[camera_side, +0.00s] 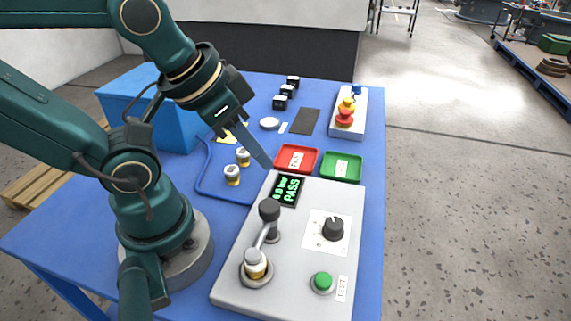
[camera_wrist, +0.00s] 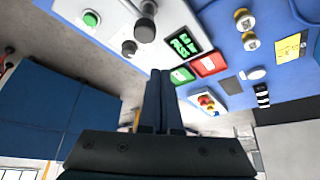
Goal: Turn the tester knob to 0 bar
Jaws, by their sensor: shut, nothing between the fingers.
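The tester (camera_side: 230,279) is a light grey box at the front of the blue table. Its black knob (camera_side: 333,229) sits on a white dial plate at the right; in the wrist view the knob (camera_wrist: 129,48) shows at upper left. The display (camera_side: 287,190) reads "PASS" in green with a bar figure above it that looks like 6.0 or 0.0. A valve (camera_side: 255,264) sits in the tester's fixture beside a black-tipped lever (camera_side: 269,210). My gripper (camera_side: 268,163) is shut and empty, above the table just behind the tester; its fingers (camera_wrist: 160,75) are together in the wrist view.
A green button (camera_side: 323,281) is at the tester's front right. Red (camera_side: 296,158) and green (camera_side: 341,167) trays lie behind the tester. Two valves (camera_side: 232,175) (camera_side: 243,156) stand left of my gripper. A control box with a red button (camera_side: 344,118) is farther back.

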